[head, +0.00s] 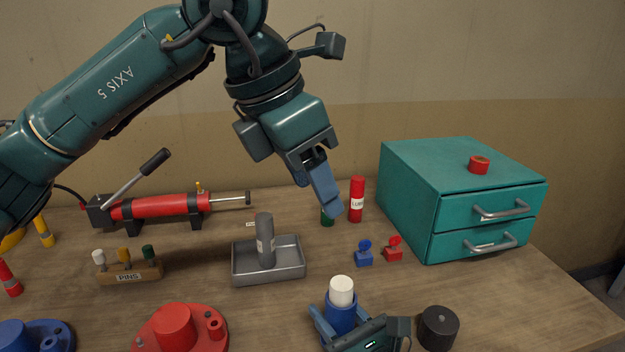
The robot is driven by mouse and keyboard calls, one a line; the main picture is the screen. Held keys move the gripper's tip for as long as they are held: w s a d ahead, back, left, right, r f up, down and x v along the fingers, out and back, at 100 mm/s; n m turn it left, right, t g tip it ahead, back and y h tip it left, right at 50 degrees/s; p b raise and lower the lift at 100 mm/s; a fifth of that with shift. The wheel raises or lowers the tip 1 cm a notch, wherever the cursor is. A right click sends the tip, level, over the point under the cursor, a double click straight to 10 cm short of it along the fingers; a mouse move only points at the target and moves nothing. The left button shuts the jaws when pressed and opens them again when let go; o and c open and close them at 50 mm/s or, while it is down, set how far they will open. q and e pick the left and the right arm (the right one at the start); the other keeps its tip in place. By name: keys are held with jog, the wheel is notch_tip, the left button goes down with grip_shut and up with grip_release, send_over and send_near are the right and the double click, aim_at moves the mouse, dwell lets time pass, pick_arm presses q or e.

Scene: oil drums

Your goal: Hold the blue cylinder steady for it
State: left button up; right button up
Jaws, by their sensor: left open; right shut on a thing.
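The blue cylinder (341,308) stands upright at the lower middle of the head view, with a white cylindrical piece (342,290) at its top. My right gripper (341,322) is shut on the blue cylinder, its blue fingers on either side of it. The lower part of the cylinder is hidden by this gripper and cut by the picture edge. My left gripper (318,185) is open and high above the table, pointing down, apart from the blue cylinder. No object shows between its fingers.
A grey tray (268,278) holds an upright grey cylinder (265,240). A teal drawer cabinet (460,200) stands at right. Small blue (363,255) and red (394,250) parts, a red cylinder (357,200) and a black cylinder (438,327) stand nearby.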

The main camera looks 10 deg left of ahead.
jog(key=o, duration=1.3)
